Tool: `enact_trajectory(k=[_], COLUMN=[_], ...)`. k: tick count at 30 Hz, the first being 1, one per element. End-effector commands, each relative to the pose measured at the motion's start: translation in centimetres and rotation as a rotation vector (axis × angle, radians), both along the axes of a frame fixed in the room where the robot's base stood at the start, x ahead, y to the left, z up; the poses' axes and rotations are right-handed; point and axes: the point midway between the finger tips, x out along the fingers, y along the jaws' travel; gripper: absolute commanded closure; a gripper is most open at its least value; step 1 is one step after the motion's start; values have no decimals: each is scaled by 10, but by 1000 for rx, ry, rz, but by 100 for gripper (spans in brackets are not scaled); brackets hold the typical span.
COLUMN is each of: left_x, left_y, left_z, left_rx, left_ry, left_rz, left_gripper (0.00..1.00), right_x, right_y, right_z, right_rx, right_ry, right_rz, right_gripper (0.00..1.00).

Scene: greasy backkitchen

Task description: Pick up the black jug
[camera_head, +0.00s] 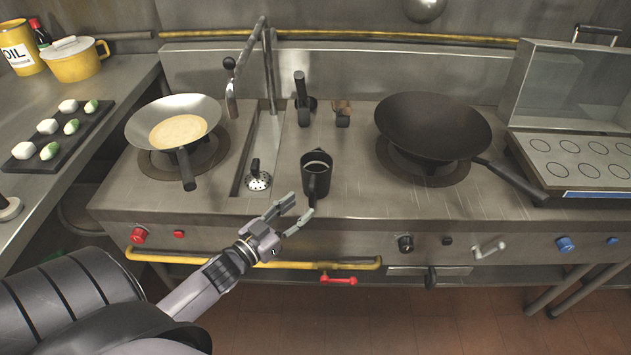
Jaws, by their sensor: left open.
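The black jug (318,174) stands upright on the steel stove top, near its front edge, between the two burners. Its handle faces the front. My left gripper (297,211) reaches in from the lower left and is open. Its fingers are just in front of and to the left of the jug, with one fingertip close to the handle. I cannot tell whether that finger touches it. My right gripper is not in view.
A light pan (200,108) sits on the left burner and a black wok (433,125) on the right one. A tap (268,70) rises behind the jug. A yellow rail (340,264) and knobs line the stove front. A black tray (85,142) lies on the left counter.

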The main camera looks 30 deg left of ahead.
Motion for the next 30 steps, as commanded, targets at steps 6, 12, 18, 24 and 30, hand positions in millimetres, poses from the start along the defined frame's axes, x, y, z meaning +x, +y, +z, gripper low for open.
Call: enact_trajectory(k=[6, 12, 18, 24, 30], left_x=[20, 47, 53, 53, 53], left_y=[-5, -11, -12, -12, -12], left_z=[0, -4, -5, -5, -5], left_rx=[-2, 0, 0, 0, 0], left_ry=[-3, -2, 1, 0, 0], left_rz=[0, 0, 0, 0, 0], left_gripper=[59, 59, 59, 63, 77], right_x=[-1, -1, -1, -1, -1], right_y=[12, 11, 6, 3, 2], right_z=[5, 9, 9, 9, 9], right_rx=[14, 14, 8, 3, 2], right_ry=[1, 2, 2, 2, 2], right_rz=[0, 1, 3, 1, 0], right_gripper=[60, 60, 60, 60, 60])
